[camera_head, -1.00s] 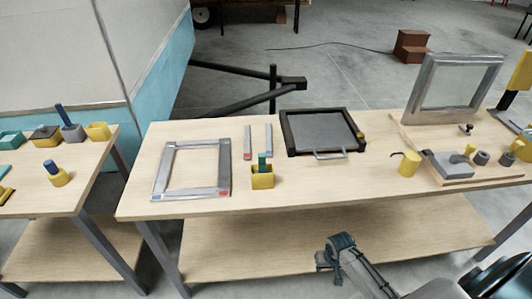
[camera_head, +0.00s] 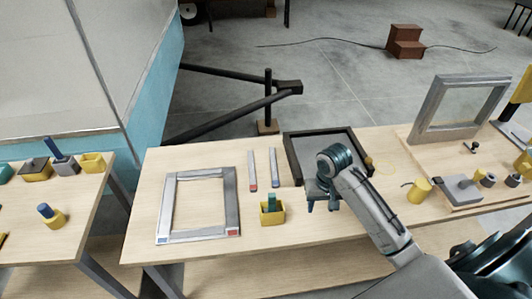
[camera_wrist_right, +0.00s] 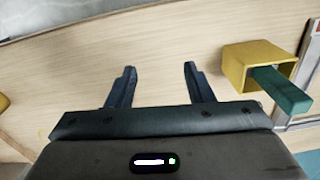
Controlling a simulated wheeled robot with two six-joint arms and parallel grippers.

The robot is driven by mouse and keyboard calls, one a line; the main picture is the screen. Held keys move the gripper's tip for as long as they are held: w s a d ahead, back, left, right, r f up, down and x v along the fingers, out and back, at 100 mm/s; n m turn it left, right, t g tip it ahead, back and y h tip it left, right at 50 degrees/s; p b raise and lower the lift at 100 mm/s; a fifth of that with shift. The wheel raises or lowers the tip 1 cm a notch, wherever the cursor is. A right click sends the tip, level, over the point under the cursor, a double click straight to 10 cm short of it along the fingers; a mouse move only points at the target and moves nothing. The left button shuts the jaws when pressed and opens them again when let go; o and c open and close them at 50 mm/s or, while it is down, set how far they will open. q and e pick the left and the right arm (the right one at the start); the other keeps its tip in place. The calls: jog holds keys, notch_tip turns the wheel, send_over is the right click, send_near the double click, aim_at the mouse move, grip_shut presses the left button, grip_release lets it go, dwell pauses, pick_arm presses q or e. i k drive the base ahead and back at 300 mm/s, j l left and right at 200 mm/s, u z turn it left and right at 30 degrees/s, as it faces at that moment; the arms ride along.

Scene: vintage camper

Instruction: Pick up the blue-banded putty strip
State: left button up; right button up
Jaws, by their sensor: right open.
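The blue-banded putty strip (camera_head: 271,165) is a thin grey strip with a blue end toward the table's front. It lies flat on the wooden table, just right of a similar red-banded strip (camera_head: 252,168). My right gripper (camera_head: 322,207) is open and empty, with its fingers pointing down by the front edge of the dark tray, right of and nearer than the strips. In the right wrist view its two fingers (camera_wrist_right: 160,69) are spread above bare wood, and neither strip can be made out there. My left gripper is not in view.
A yellow cup (camera_head: 272,219) with a teal-handled tool stands between the strips and the table's front edge; it also shows in the right wrist view (camera_wrist_right: 238,70). A grey frame (camera_head: 163,205) lies left. The dark tray (camera_head: 291,155) is partly hidden by my arm.

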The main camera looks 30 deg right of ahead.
aim_at(274, 172)
jog(key=i, duration=1)
